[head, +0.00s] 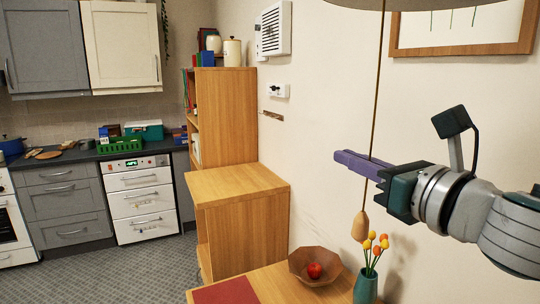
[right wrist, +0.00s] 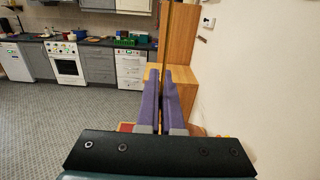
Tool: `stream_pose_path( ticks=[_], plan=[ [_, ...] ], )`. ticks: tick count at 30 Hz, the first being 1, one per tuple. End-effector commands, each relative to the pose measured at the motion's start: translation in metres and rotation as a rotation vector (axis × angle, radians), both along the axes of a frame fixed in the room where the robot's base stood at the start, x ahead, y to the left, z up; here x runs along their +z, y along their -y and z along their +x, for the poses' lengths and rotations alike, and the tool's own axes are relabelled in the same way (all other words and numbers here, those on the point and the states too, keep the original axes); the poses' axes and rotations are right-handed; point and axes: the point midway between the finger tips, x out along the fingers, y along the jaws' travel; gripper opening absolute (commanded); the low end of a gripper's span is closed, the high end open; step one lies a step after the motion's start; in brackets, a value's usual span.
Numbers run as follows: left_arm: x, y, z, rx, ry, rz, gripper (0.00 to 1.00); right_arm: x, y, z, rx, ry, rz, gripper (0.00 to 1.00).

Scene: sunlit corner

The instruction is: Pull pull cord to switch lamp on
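The pull cord (head: 376,85) is a thin brown line hanging from under the lamp shade (head: 410,4), of which only the lower edge shows at the top of the head view. A wooden knob (head: 361,226) hangs at the cord's lower end. My right gripper (head: 362,164) comes in from the right, level, above the knob. Its purple fingers are close together with the cord between them. In the right wrist view the cord (right wrist: 167,40) runs down into the narrow gap between the fingers (right wrist: 161,100). My left gripper is not in view.
Below the knob a wooden table (head: 270,289) holds a brown bowl (head: 300,257) with a red apple (head: 314,270) and a teal vase (head: 366,288) of orange and yellow flowers. A wooden cabinet (head: 240,185) stands left. A framed picture (head: 462,50) hangs on the wall behind.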

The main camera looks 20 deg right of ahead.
Motion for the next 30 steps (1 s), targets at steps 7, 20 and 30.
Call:
stream_pose_path(
  ticks=[7, 20, 30],
  plan=[
    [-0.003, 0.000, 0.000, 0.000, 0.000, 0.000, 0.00, -0.004, 0.000, 0.000, 0.000, -0.002, 0.001, 0.18],
    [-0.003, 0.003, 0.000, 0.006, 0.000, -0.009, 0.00, -0.004, 0.000, 0.000, 0.000, -0.001, 0.000, 0.38],
    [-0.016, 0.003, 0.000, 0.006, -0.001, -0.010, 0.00, -0.008, 0.003, -0.038, 0.001, -0.005, -0.002, 0.38]
  ],
)
